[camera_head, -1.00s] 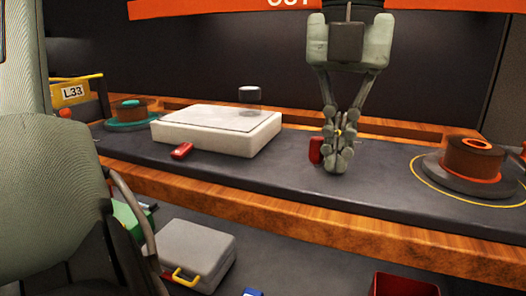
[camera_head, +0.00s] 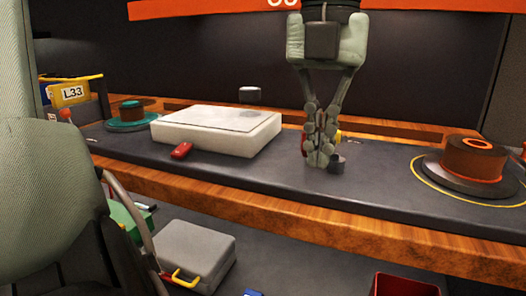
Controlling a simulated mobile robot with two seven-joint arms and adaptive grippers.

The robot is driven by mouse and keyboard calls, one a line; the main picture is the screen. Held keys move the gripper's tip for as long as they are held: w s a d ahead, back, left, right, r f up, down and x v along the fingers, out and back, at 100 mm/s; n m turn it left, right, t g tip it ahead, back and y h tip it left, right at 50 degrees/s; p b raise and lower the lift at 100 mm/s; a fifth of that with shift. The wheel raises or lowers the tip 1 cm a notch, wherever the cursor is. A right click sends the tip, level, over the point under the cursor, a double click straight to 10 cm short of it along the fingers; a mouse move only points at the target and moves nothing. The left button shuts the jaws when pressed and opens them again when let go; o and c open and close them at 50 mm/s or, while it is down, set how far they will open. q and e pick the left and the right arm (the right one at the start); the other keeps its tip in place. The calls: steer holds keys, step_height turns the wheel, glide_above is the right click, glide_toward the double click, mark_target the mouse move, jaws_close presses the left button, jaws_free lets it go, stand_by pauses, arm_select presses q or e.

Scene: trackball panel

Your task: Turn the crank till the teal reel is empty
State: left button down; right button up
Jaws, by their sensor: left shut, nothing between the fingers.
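The teal reel (camera_head: 126,126) stands at the far left of the dark bench, with brown material wound on it. An orange reel (camera_head: 472,163) with a brown winding stands at the right inside a yellow ring. My left gripper (camera_head: 319,164) hangs at the centre, pointing down, fingers shut and empty, low over the bench. A red piece (camera_head: 304,145), perhaps the crank's handle, shows at its left edge, mostly hidden behind the fingers. A small dark round piece (camera_head: 338,162) shows at its right; whether it belongs to the crank I cannot tell. My right gripper is not in view.
A white block (camera_head: 216,131) lies between the teal reel and my gripper, with a small red object (camera_head: 181,150) before it. A wooden edge (camera_head: 300,202) runs along the bench front. Below are a grey case (camera_head: 195,252) and a dark red bin (camera_head: 404,284).

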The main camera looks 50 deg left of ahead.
arm_select(q)
steer(key=shift+a, duration=0.1)
steer(key=shift+w+a, duration=0.1)
steer(key=shift+a, duration=0.6)
steer(key=shift+w+a, duration=0.15)
steer(key=shift+a, duration=0.2)
steer(key=shift+a, duration=0.1)
steer(key=shift+w+a, duration=0.45)
steer(key=shift+a, duration=0.1)
steer(key=shift+w+p, duration=0.1)
steer(key=shift+p, duration=0.2)
